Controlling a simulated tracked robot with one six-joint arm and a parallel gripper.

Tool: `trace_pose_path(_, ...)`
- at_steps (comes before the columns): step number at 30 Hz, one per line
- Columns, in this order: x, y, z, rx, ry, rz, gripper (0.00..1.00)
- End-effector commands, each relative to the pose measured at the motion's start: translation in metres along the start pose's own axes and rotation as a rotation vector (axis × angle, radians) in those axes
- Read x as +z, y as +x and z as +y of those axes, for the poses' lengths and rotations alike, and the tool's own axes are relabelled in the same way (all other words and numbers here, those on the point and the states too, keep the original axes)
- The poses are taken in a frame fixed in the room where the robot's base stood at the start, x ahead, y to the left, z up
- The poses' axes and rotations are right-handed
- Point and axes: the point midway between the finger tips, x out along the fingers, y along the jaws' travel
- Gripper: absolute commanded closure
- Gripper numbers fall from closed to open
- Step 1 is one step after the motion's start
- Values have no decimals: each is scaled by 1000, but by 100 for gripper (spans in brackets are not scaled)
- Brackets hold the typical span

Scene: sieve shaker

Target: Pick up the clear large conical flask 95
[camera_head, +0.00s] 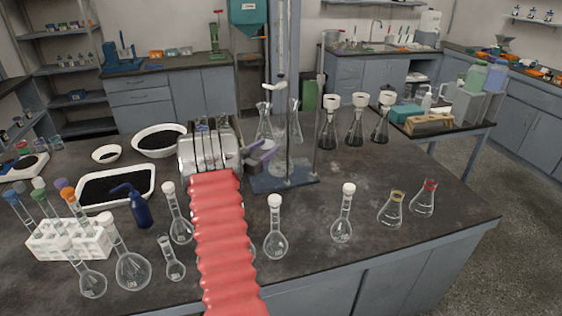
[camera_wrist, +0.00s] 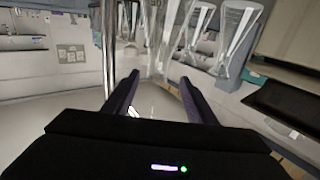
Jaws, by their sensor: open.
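Clear conical flasks stand in the head view behind my gripper, one left of the metal stand rod (camera_head: 264,124) and one right of it (camera_head: 296,124). No number 95 can be read, so I cannot tell which is the named flask. My gripper (camera_head: 264,153) is open beside the stand, in front of the left flask, with its dark purple fingers pointing right. In the wrist view my gripper (camera_wrist: 159,78) has nothing gripped between its fingers. Clear glass (camera_wrist: 158,38) shows beyond the fingertips, and more tapered glassware (camera_wrist: 236,38) stands to the upper right.
The stand's blue base (camera_head: 285,181) is right beside my gripper. Several round flasks with white stoppers (camera_head: 275,238) line the front bench. Funnel-topped dark flasks (camera_head: 356,132) stand at back right. Small conical flasks have yellow (camera_head: 391,212) and red (camera_head: 424,200) rims. Bench between is clear.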

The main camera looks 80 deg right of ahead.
Motion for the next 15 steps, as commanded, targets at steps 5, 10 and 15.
trace_pose_path(5, 0, 29, 1, 2, 0, 1, 49)
trace_pose_path(10, 0, 54, 1, 2, 1, 0, 49)
trace_pose_path(15, 0, 68, 1, 1, -1, 0, 49)
